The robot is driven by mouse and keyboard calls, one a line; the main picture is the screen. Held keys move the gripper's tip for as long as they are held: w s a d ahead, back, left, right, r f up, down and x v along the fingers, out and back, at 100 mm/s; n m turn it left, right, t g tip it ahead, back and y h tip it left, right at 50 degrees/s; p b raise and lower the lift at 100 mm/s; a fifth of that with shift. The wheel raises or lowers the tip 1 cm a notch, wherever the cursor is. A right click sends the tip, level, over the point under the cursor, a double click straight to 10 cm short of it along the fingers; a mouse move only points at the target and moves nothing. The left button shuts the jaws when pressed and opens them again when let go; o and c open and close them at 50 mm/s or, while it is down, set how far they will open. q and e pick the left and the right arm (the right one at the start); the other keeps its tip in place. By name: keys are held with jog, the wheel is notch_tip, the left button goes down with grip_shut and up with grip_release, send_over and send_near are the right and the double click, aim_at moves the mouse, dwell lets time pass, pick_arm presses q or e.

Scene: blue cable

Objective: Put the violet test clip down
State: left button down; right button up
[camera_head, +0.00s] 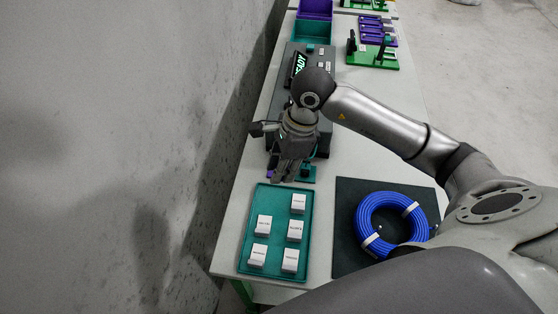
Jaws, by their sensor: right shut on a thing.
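My right gripper (284,174) points down over the table, just beyond the teal label tray and in front of the dark tester. It is shut on the violet test clip, which is largely hidden by the fingers. A small violet patch (270,173) shows at the left of the fingers; I cannot tell whether it belongs to the clip. A small teal holder (306,173) stands right beside the gripper. The dark tester (324,60) has a lit display reading READY and is partly covered by my arm. My left gripper is not in view.
A teal tray (246,232) with several white labelled blocks lies in front. A blue cable coil (365,215) with white ties rests on a black mat (344,258). Teal (312,32) and violet (315,9) bins and a green fixture (372,57) stand at the back. A wall borders the left.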

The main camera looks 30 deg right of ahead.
jog(key=w+d+f, duration=0.1)
jog(key=w+f, duration=0.1)
jog(key=w, duration=0.1)
jog(key=w+d+f+p, duration=0.1)
jog(key=w+f, duration=0.2)
jog(key=w+d+f+p, duration=0.1)
jog(key=w+d+f, duration=0.1)
jog(key=w, duration=0.1)
jog(key=shift+d+f, duration=0.1)
jog(key=shift+f, duration=0.2)
jog(key=shift+w+d+f+p, duration=0.2)
jog(key=shift+f+p, duration=0.15)
jog(key=shift+f, duration=0.15)
jog(key=shift+p+x, duration=0.65)
jog(key=shift+x, duration=0.5)
jog(key=shift+s+d+f, duration=0.15)
jog(key=shift+f, duration=0.1)
jog(key=shift+f, duration=0.1)
